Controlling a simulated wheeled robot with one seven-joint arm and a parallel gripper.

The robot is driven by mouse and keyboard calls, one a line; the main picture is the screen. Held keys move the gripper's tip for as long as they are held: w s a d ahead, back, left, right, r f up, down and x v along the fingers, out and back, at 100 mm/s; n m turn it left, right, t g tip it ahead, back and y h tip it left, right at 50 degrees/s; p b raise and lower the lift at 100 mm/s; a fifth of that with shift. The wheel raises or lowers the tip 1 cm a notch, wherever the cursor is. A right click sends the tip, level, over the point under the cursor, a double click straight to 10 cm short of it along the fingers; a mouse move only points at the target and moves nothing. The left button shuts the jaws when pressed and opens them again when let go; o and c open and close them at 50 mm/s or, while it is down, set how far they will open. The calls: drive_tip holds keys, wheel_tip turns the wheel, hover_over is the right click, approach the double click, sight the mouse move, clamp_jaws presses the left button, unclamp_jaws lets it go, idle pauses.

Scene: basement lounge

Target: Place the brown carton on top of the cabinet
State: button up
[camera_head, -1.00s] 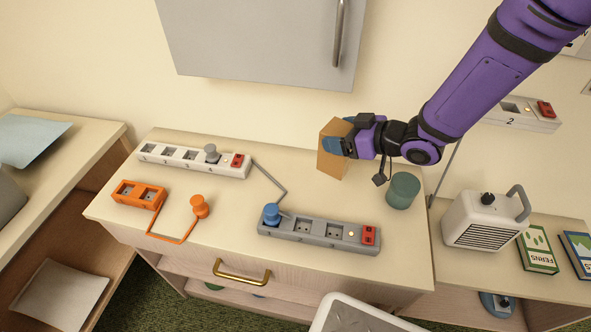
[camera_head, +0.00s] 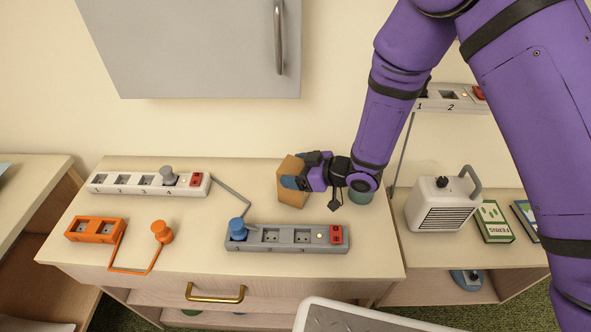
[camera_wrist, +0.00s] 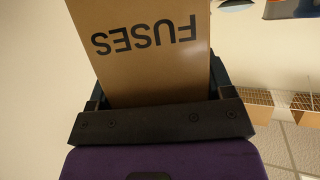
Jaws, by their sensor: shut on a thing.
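The brown carton (camera_head: 289,167) is held in my gripper (camera_head: 294,183), above the back part of the wooden drawer cabinet's top (camera_head: 150,215). It leans slightly in the head view. I cannot tell whether its lower end touches the wood. In the wrist view the carton (camera_wrist: 150,65) fills the space between my fingers, with the word FUSES upside down. A grey cabinet (camera_head: 190,45) with a vertical handle hangs on the wall above. Its top is out of the picture.
A white power strip (camera_head: 130,184), an orange socket block (camera_head: 94,229) and a grey power strip (camera_head: 275,238) lie on the wooden top. A green cup (camera_head: 361,193) stands close right of my gripper. A white heater (camera_head: 440,205) stands on the lower shelf at right.

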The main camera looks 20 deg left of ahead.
drive_tip(key=o, duration=1)
drive_tip(key=shift+r, duration=0.1)
drive_tip(key=v, duration=1.2)
